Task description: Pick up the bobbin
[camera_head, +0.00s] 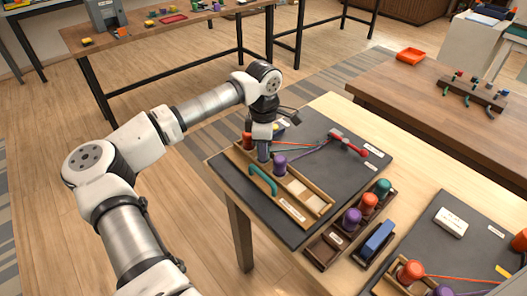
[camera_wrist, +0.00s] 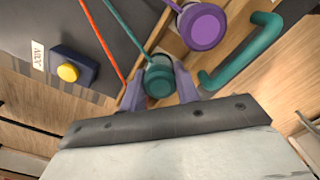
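A teal bobbin (camera_wrist: 159,80) sits between the two fingers of my gripper (camera_wrist: 160,84) in the wrist view, with a finger against each side and no clear gap. A teal cord runs up from it. In the head view my gripper (camera_head: 263,150) points down at the wooden bobbin rack (camera_head: 291,208), and the teal bobbin is mostly hidden there. A purple bobbin (camera_head: 280,164) stands just right of the gripper; it also shows in the wrist view (camera_wrist: 202,26). A red bobbin (camera_head: 247,140) stands on its left. I cannot tell whether the teal bobbin is lifted.
A teal handle (camera_head: 263,180) arches at the rack's front, close to the gripper. A box with a yellow button (camera_wrist: 68,72) is nearby. A red-handled tool (camera_head: 348,142) lies on the dark mat (camera_head: 345,180). A tray of several bobbins (camera_head: 325,246) stands to the right.

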